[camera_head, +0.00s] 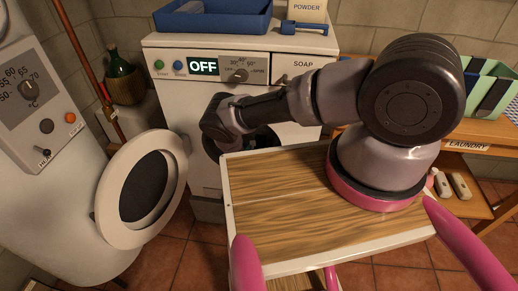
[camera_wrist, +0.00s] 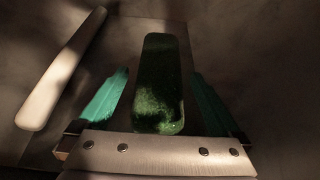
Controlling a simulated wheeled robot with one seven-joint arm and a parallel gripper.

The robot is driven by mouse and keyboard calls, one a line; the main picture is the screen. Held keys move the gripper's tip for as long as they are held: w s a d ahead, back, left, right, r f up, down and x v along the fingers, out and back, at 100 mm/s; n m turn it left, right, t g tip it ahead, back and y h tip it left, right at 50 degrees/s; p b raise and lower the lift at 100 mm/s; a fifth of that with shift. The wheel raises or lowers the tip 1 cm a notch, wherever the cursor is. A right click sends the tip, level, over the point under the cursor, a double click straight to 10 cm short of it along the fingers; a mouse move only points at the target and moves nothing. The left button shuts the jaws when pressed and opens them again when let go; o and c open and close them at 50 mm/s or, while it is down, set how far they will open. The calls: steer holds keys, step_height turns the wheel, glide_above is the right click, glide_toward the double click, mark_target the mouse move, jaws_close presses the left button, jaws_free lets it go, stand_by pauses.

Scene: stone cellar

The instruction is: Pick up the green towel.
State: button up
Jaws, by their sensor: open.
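The green towel (camera_wrist: 158,85) is a dark green, fuzzy, long bundle in the middle of the wrist view, lying inside a dim metal-grey space. My gripper (camera_wrist: 160,74) is open, with one teal finger on each side of the towel and dark gaps between. I cannot tell whether either finger touches it. In the head view my arm reaches into the round front opening of the white washing machine (camera_head: 173,84), whose display reads OFF. My gripper and the towel are hidden there. The round door (camera_head: 104,200) stands open to the left of the opening.
A pale bar (camera_wrist: 62,70) lies along the left of the wrist view. A blue tray (camera_head: 212,22) and a powder box (camera_head: 307,9) stand on the machine. A wicker bottle (camera_head: 122,80) stands behind left.

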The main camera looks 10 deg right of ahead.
mark_target(258, 146)
steer(key=x, duration=0.3)
steer(key=shift+w+f, duration=0.1)
steer(key=shift+w, duration=0.05)
steer(key=shift+c, duration=0.3)
steer(key=c, duration=1.3)
